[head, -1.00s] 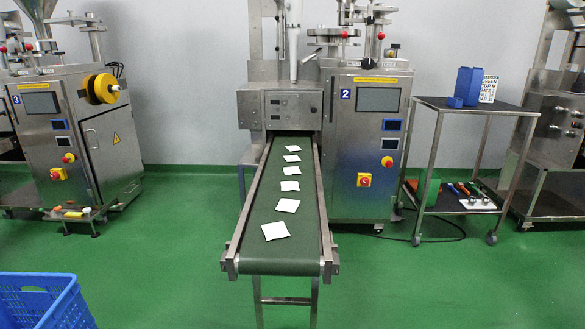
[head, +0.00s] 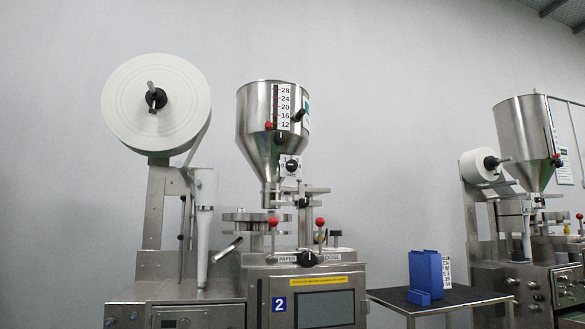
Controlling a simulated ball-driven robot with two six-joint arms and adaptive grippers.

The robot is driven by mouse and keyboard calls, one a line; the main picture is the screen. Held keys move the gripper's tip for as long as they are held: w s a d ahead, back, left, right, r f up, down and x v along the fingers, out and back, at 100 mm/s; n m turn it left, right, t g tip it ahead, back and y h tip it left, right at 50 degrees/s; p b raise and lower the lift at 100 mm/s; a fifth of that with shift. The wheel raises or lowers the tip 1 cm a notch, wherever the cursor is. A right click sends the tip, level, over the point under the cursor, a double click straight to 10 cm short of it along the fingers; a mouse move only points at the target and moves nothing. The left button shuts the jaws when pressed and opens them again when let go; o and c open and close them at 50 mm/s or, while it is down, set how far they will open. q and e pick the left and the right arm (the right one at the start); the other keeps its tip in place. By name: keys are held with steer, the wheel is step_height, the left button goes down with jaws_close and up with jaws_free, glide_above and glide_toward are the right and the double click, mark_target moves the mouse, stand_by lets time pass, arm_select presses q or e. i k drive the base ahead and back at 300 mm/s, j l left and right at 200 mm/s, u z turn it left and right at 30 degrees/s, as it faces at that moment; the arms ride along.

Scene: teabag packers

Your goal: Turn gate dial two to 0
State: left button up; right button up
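Machine two carries a blue "2" label (head: 279,305). Its steel hopper (head: 262,125) has a scale strip reading 28 down to 12, with a red ball and a black knob (head: 281,137) near its foot. A small dial (head: 291,166) with a black knob on a white plate sits at the hopper's lower neck and is probably the gate dial; its marks are too small to read. Another black knob (head: 308,258) sits on the panel edge between the words "PAPER" and "DOSE". Neither of my grippers is in view.
A large white paper roll (head: 155,105) stands left of the hopper. Two red-ball levers (head: 320,222) rise above the panel. A dark-topped table (head: 455,296) with a blue box (head: 426,272) is to the right, then another machine with its own hopper (head: 527,143).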

mark_target(291, 166)
steer(key=l+u, duration=0.1)
steer(key=u, duration=0.7)
steer(key=i+l+u, duration=0.1)
steer(key=l+u, duration=0.65)
steer(key=l, duration=0.2)
steer(key=l+u, duration=0.35)
steer(key=l, duration=0.2)
steer(key=i, duration=0.05)
